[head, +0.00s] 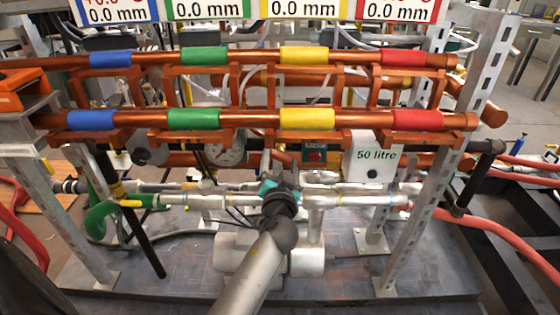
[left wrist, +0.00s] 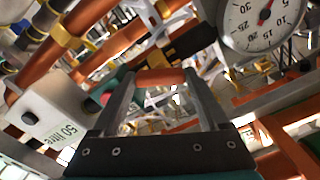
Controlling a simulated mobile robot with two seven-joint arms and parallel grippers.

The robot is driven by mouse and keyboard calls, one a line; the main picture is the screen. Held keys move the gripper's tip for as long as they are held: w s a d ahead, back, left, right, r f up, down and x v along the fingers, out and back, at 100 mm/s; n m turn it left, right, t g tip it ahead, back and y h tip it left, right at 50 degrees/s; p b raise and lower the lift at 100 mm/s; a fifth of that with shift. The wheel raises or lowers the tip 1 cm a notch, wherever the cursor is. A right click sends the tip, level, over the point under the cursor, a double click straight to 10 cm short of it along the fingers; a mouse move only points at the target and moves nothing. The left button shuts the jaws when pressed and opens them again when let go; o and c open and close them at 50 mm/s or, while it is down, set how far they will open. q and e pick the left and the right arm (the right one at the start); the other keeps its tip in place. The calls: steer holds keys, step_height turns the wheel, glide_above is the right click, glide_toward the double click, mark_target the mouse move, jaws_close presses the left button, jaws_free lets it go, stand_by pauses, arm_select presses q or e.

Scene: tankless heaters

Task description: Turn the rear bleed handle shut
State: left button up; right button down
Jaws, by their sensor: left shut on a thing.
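In the left wrist view an orange bar, which looks like the rear bleed handle (left wrist: 160,76), lies across between the two fingertips of my left gripper (left wrist: 158,84). The fingers are shut on it, one at each side. In the head view my left gripper (head: 280,168) reaches up from below, under the lower copper pipe with the coloured bands. There the orange handle (head: 288,160) shows only as a small piece by the fingertips; the rest is hidden. How far the handle is turned cannot be told. My right gripper is not in view.
A round dial gauge (head: 224,151) hangs left of the gripper and is close in the left wrist view (left wrist: 262,18). A white box marked 50 litre (head: 372,158) is to the right. Copper pipes (head: 255,119) run just above; metal posts (head: 450,150) stand at the sides.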

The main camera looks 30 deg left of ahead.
arm_select(q)
steer(key=m+p, duration=0.1)
steer(key=m, duration=0.4)
steer(key=shift+r+m, duration=0.15)
steer(key=shift+m, duration=0.95)
steer(key=shift+w+m+p, duration=0.1)
steer(key=shift+m+p, duration=0.85)
steer(key=shift+m, duration=1.55)
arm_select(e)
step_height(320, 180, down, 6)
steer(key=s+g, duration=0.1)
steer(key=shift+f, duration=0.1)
arm_select(q)
steer(key=o, duration=1.2)
steer(key=shift+o, duration=0.2)
